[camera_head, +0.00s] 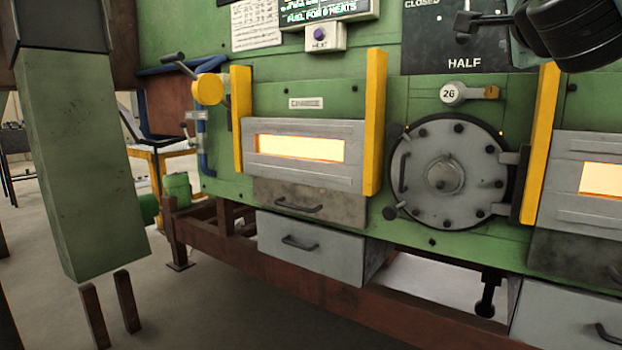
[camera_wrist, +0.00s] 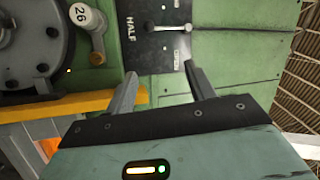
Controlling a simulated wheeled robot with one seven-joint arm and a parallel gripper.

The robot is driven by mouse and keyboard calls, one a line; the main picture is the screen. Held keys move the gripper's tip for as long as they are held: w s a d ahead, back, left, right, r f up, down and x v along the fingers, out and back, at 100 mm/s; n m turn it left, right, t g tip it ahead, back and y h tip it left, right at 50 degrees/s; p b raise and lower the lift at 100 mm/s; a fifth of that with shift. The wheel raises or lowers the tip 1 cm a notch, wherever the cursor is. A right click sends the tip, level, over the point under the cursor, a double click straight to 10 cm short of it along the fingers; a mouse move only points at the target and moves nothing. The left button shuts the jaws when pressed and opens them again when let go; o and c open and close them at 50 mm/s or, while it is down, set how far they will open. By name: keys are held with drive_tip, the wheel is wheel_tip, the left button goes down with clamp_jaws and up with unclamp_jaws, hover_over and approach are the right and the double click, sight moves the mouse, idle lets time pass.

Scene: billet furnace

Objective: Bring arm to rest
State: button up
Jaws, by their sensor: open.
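My gripper (camera_wrist: 164,82) shows in the wrist view. Its two grey fingers are spread apart with nothing between them. The fingers point at the green furnace front, toward a dark lever panel marked HALF (camera_wrist: 165,60). A lever with a pale round knob (camera_wrist: 187,27) lies on that panel, beyond the fingertips, with no visible contact. In the head view, a dark jointed part of my arm shows at the top right, in front of the lever panel (camera_head: 450,62).
The green furnace has a glowing slot (camera_head: 295,148) between yellow posts and a round bolted hatch (camera_head: 445,175). A grey drawer (camera_head: 310,247) juts out below. A green block (camera_head: 85,170) hangs at the left. The floor (camera_head: 215,310) in front is clear.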

drive_tip(key=a+f+n+g+y, duration=0.3)
drive_tip(key=a+f+n+y, duration=0.55)
drive_tip(key=a+f, duration=0.3)
drive_tip(key=s+a+f+n+g+y, duration=0.1)
drive_tip(key=s+a+f+n+g, duration=0.35)
drive_tip(key=f, duration=0.45)
drive_tip(key=s+a+f+n+g+y, duration=0.25)
drive_tip(key=a+f+n, duration=0.2)
drive_tip(key=f, duration=0.45)
drive_tip(key=s+d+f+n+g+h, duration=0.25)
drive_tip(key=s+f+n+g, duration=0.2)
drive_tip(key=s+f, duration=0.45)
drive_tip(key=s+d+f+n+g+h, duration=0.25)
drive_tip(key=s+f+g, duration=0.25)
drive_tip(key=s+f, duration=0.45)
wheel_tip(320, 180, up, 21)
drive_tip(key=s+n+p, duration=0.1)
drive_tip(key=s+p, duration=0.2)
drive_tip(key=p, duration=1.6)
drive_tip(key=shift+f+h, duration=0.15)
drive_tip(key=shift+h, duration=0.15)
drive_tip(key=shift+g, duration=0.25)
